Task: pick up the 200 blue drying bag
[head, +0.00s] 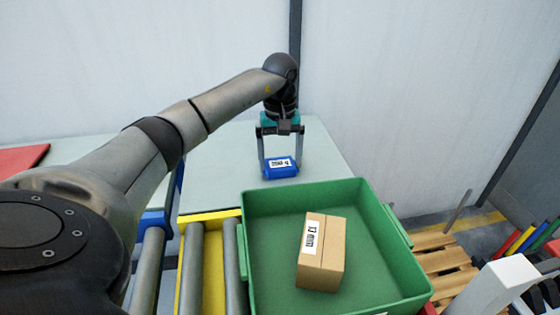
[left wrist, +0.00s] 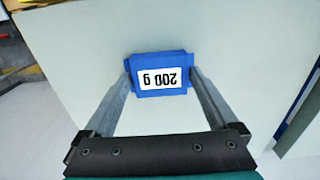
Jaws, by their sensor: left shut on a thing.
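My right gripper is not in view.
A green tray (head: 262,205) holding a cardboard box (head: 322,252) labelled "12 mm" stands in front of the table (head: 225,160). Yellow-framed rollers (head: 193,265) lie left of the tray. A wooden pallet (head: 440,262) is at right. The table around the bag is clear.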

